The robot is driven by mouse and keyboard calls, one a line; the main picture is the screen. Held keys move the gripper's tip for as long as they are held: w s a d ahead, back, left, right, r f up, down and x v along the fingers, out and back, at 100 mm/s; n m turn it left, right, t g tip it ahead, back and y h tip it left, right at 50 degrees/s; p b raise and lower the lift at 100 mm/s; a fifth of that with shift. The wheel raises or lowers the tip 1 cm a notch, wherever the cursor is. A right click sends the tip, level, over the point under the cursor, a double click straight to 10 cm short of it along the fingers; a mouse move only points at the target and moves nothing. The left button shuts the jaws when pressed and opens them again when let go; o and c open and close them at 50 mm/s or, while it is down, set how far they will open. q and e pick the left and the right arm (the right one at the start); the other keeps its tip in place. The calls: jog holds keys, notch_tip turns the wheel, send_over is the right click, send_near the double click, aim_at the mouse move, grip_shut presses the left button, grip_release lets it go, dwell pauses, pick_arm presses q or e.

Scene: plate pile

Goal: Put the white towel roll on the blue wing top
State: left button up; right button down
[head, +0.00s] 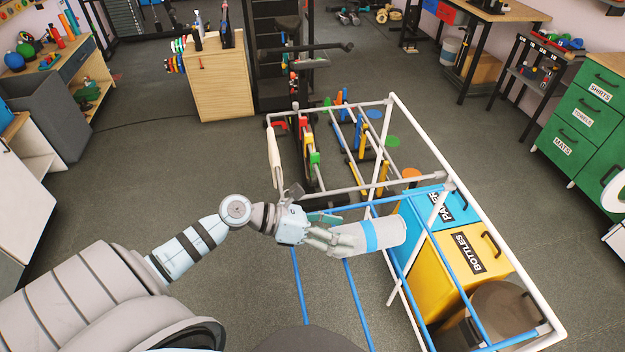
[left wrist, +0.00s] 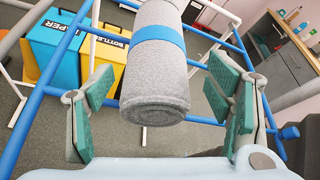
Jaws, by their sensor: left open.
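The towel roll (head: 392,233) is pale grey-white with a blue band, and lies over the blue tubes of a rack in the head view. In the left wrist view the roll (left wrist: 157,78) points its round end at me. My left gripper (head: 328,232) is open at the roll's near end. Its green-padded fingers (left wrist: 163,105) stand on both sides of that end with gaps. The blue wing (head: 348,273) is a frame of blue tubes, also in the left wrist view (left wrist: 40,72). Whether the roll touches the tubes is unclear. My right gripper is out of view.
The rack's white tubes (head: 452,153) rise around the roll. A blue PAPER bin (head: 411,212) and a yellow BOTTLES bin (head: 440,282) stand close on the right. Open floor (head: 190,160) lies to the left.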

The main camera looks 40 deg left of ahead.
pick_arm(q)
jog(key=p+v, duration=0.2)
jog(key=v, duration=0.8)
jog(key=shift+a+p, duration=0.15)
jog(key=shift+p, duration=0.2)
jog(key=shift+s, duration=0.1)
